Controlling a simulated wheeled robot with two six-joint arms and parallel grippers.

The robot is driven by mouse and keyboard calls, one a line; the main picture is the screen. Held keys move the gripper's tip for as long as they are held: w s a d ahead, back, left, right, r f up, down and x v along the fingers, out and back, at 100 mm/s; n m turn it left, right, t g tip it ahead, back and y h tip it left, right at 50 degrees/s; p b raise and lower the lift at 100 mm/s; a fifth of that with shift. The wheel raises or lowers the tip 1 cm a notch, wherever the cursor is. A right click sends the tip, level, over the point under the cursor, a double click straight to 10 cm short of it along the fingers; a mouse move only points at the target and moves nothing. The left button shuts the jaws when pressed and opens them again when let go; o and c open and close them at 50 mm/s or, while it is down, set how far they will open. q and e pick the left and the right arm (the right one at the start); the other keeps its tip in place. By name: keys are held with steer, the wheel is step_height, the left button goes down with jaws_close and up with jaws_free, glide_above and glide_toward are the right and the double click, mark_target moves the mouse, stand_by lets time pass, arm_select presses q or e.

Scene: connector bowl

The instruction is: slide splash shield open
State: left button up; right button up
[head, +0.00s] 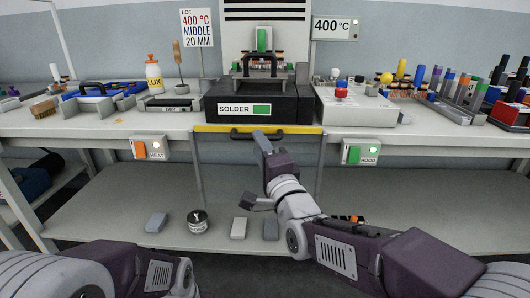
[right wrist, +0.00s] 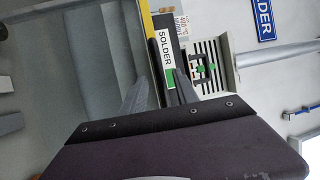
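The splash shield appears to be the yellow-edged front panel (head: 215,128) below the black solder unit (head: 285,107). Its black bar handle (head: 240,135) hangs under the yellow edge. In the right wrist view, the yellow edge (right wrist: 147,30) and the "SOLDER" label (right wrist: 165,50) show sideways.
A HEAT switch box (head: 151,148) and a HOOD switch box (head: 360,152) with a green light flank the panel. Bottles, tools and colored connectors crowd the bench top. The lower shelf (head: 105,205) holds several small blocks and a round tin (head: 197,221).

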steer(key=v, duration=0.4)
steer(key=shift+s+d+p, duration=0.15)
steer(key=shift+s+p, duration=0.2)
steer(key=shift+p, duration=0.05)
